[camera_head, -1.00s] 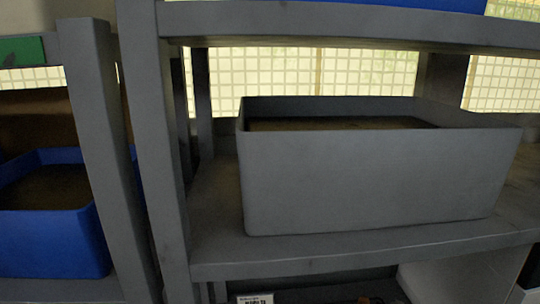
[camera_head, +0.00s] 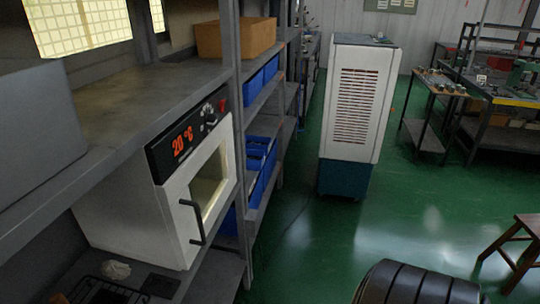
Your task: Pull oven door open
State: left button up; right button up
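The oven (camera_head: 140,222) is a white box on a grey shelf at the left of the head view. A black panel (camera_head: 185,138) along its top front shows "20 °C" in red, with knobs beside it. Its door (camera_head: 207,180) faces right, has a window and appears shut. A dark vertical bar handle (camera_head: 194,222) is on the door's near side. Neither of my grippers is in view.
The grey shelf rack (camera_head: 236,90) runs along the left, with a cardboard box (camera_head: 235,38) and blue bins (camera_head: 262,158). A white cabinet unit (camera_head: 357,110) stands ahead. A dark ribbed object (camera_head: 420,284) and wooden stool (camera_head: 515,245) are at lower right. Green floor (camera_head: 400,215) lies open between.

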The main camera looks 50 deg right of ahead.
aim_at(188, 235)
jog(key=l+z, duration=0.1)
jog(key=z, duration=1.05)
jog(key=u, duration=0.2)
jog(key=i+l, duration=0.05)
jog(key=l, duration=0.05)
